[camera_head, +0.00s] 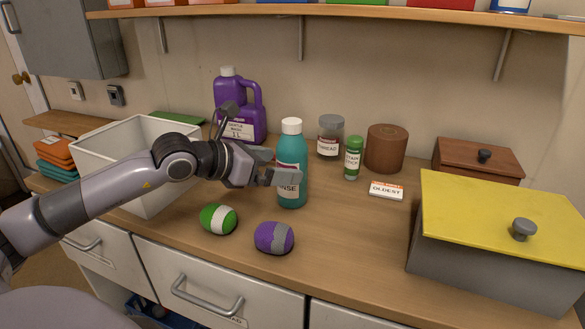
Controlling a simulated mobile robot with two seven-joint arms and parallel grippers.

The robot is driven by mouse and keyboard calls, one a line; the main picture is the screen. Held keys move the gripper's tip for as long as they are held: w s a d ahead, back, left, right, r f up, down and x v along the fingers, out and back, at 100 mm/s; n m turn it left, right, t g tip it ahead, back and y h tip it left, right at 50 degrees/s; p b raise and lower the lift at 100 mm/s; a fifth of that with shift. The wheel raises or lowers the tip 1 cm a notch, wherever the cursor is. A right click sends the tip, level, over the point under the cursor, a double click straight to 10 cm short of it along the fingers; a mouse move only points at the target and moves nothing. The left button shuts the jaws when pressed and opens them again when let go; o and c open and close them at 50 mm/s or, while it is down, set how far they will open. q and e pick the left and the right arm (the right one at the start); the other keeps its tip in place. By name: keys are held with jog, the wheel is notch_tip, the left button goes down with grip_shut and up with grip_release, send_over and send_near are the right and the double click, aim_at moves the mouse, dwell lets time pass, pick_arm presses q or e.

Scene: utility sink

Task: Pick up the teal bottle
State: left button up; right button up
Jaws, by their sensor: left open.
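The teal bottle (292,190) stands upright on the wooden counter, with a white cap and a white label partly reading "NSE". My left gripper (275,168) reaches in from the left and is open at the bottle. One finger lies across the front of the label, and the other is at the bottle's left, farther back. The near finger hides part of the label. I cannot tell whether either finger touches the bottle. My right gripper is not in view.
A purple jug (250,115) stands behind my gripper, and a white bin (95,155) is at left. Green (218,219) and purple (274,238) rolls lie in front. A jar (330,137), stain stick (353,158) and yellow-lidded box (490,235) stand to the right.

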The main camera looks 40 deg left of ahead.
aim_at(278, 165)
pick_arm(q)
jog(key=shift+w+f, duration=0.1)
jog(key=shift+w, duration=0.3)
jog(key=x, duration=0.2)
jog(key=p+x, duration=0.1)
jog(key=shift+w+a+f, duration=0.1)
jog(key=shift+w+f, duration=0.2)
jog(key=shift+w, duration=0.05)
jog(key=shift+w+f, duration=0.2)
jog(key=shift+w, duration=0.1)
jog(key=c, duration=1.2)
jog(key=shift+r, duration=0.1)
jog(key=shift+c, duration=1.1)
